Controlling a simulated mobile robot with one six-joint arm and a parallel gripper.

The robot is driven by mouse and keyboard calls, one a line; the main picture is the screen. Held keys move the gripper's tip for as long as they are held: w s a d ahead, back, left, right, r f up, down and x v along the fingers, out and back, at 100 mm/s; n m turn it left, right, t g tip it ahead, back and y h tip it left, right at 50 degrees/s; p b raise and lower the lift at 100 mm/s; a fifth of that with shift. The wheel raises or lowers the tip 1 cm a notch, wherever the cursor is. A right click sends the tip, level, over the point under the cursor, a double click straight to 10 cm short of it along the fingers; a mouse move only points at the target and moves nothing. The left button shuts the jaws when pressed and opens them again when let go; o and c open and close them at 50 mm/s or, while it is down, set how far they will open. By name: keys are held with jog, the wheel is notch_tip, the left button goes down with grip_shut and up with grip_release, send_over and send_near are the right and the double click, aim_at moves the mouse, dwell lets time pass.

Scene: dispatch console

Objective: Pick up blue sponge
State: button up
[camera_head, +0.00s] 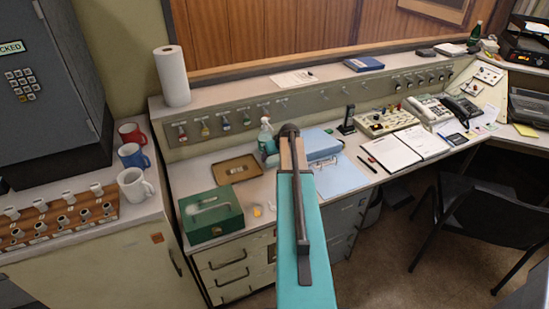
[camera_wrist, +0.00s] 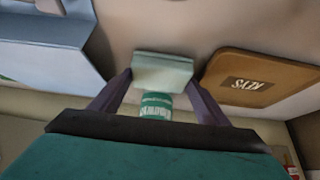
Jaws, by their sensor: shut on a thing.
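My gripper (camera_wrist: 160,77) shows in the wrist view, its two dark fingers closing on a pale blue-green block from both sides. This block, the blue sponge (camera_wrist: 163,69), sits between the fingertips; its colour looks washed out. A green label with white lettering (camera_wrist: 156,105) shows just beyond the sponge, apparently on the spray bottle. In the head view my arm covers the sponge and the fingers. The spray bottle (camera_head: 266,136) stands just left of my arm's far end.
A brown key tray (camera_head: 236,169) and a green cash box (camera_head: 211,215) lie left of my arm. A light blue case (camera_head: 322,144) is close on the right. A paper towel roll (camera_head: 172,77) stands on the ledge. Open notebook pages (camera_head: 390,154) lie farther right.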

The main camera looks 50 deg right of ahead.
aim_at(275, 159)
jog(key=shift+r+b, duration=0.6)
jog(key=shift+r, duration=0.7)
jog(key=shift+s+r, duration=0.2)
jog(key=shift+s, duration=0.1)
jog(key=s+a+b, duration=0.1)
jog(key=s, duration=0.4)
jog(key=s+a+r+b, duration=0.1)
jog(key=s, duration=0.4)
jog(key=s+b, duration=0.2)
jog(key=s, duration=0.3)
jog(key=shift+s+a+r, duration=0.1)
jog(key=shift+a+r, duration=0.2)
jog(key=shift+a, duration=0.1)
